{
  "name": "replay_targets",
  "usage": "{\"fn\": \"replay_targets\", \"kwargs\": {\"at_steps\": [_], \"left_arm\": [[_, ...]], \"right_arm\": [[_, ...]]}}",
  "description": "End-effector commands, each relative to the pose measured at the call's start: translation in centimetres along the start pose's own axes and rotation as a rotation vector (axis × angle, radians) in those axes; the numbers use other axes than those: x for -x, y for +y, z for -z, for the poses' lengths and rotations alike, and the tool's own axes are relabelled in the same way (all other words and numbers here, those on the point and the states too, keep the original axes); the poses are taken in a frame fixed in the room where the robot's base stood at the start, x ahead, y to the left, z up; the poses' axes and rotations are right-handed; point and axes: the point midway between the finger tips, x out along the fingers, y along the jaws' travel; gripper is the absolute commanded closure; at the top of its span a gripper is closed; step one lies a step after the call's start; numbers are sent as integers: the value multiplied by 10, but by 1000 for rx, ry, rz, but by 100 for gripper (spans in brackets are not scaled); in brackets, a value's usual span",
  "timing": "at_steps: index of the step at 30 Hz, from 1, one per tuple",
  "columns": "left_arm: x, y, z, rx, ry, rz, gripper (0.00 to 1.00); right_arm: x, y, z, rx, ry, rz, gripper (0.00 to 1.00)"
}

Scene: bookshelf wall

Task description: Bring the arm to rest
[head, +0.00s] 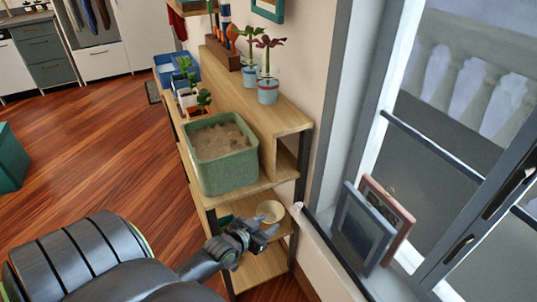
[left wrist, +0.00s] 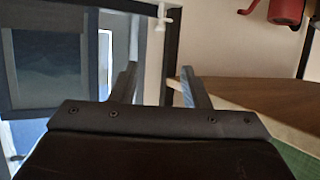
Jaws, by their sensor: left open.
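My left gripper (head: 262,232) is open and empty. In the head view it is beside the front end of the wooden shelf (head: 262,268), near the lower boards, below the green bin. In the left wrist view its two fingers (left wrist: 160,88) stand apart with nothing between them. The edge of a wooden board shows to the right of the fingers. My left arm comes in from the bottom left of the head view. My right gripper is in neither view.
A green bin with brown contents (head: 224,150) stands on the shelf. A pale bowl (head: 270,211) is on a lower board, close to the gripper. Potted plants (head: 267,90) stand further back. Framed pictures (head: 368,225) lean by the window at right. Open wooden floor (head: 95,150) lies left.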

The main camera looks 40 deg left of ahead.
Motion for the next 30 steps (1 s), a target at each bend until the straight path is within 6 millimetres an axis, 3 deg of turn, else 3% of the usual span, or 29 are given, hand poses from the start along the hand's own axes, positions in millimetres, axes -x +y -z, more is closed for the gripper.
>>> {"fn": "replay_targets", "kwargs": {"at_steps": [9,11,13,17,20,24,30], "left_arm": [[-1,-1,-3,0,-7,3,58],[-1,-3,-14,1,-27,11,58],[-2,-6,-38,5,-74,29,58],[2,-14,-116,9,-225,77,58],[17,-15,-188,10,-369,110,58],[53,-6,-283,4,-572,135,58],[130,25,-396,-9,-850,130,58]], "right_arm": [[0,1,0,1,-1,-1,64],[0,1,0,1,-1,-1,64],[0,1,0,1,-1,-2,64],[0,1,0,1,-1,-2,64],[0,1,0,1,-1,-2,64],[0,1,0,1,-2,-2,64],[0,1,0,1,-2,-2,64]]}}
